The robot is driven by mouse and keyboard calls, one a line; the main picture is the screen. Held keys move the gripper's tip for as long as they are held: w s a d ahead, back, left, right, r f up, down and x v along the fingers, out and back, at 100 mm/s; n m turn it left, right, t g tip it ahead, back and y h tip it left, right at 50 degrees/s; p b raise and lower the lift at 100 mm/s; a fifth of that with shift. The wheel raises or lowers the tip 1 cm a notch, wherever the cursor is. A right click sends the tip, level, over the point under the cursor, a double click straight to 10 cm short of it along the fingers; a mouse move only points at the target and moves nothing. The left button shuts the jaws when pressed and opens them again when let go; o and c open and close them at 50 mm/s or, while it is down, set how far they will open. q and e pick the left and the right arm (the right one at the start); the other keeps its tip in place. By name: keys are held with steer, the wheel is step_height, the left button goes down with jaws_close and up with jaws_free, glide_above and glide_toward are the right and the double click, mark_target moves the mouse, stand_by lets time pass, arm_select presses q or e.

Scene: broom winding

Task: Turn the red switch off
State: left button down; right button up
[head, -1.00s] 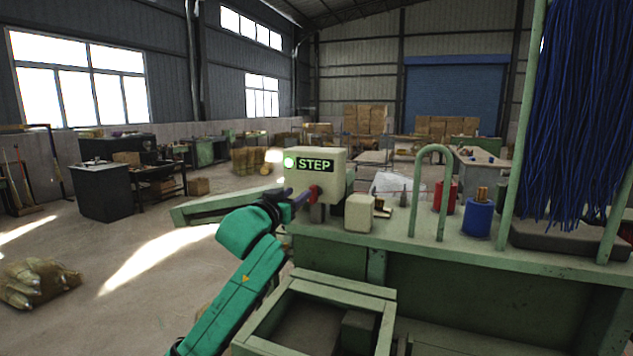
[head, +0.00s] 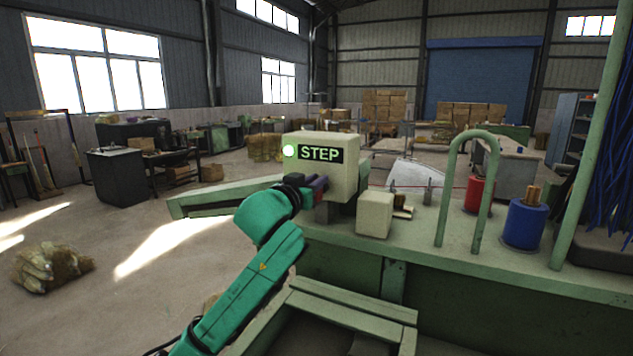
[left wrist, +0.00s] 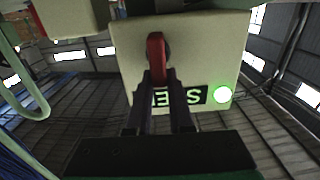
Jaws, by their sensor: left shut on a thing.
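The cream control box (head: 345,174) stands on the green machine bench, its green lamp (head: 289,151) lit beside a STEP display (head: 320,154). In the left wrist view the box appears upside down, and the red switch (left wrist: 156,50) sticks out of its face. My left gripper (head: 317,186) is at the lower front of the box. In the left wrist view the fingers (left wrist: 162,78) are closed on the red switch's free end. In the head view the gripper mostly hides the switch. My right gripper is not in view.
A small cream block (head: 374,214) stands right of the box. A green hoop (head: 450,190), a red spool (head: 478,194) and a blue spool (head: 525,224) are farther right. A green frame (head: 330,300) lies below the arm. Open floor (head: 110,220) is on the left.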

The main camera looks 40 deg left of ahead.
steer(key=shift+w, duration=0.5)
arm_select(q)
steer(key=shift+d+m, duration=0.1)
steer(key=shift+m, duration=0.3)
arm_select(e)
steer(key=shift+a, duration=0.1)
arm_select(q)
steer(key=m, duration=0.2)
steer(key=shift+w+d+f+m, duration=0.1)
steer(key=shift+d+f+m, duration=0.05)
steer(key=shift+d+m, duration=0.15)
steer(key=m, duration=0.4)
steer(key=shift+w+d+f+m, duration=0.15)
steer(key=shift+d+f+m, duration=0.05)
steer(key=shift+d+m, duration=0.15)
steer(key=m, duration=0.3)
steer(key=f+m+b, duration=0.1)
steer(key=m, duration=0.1)
steer(key=shift+w+d, duration=0.1)
steer(key=shift+d, duration=0.25)
steer(key=m, duration=0.4)
steer(key=shift+d+f+b, duration=0.1)
steer(key=shift+f+b, duration=0.1)
steer(key=shift+b, duration=0.15)
steer(key=shift+m, duration=0.45)
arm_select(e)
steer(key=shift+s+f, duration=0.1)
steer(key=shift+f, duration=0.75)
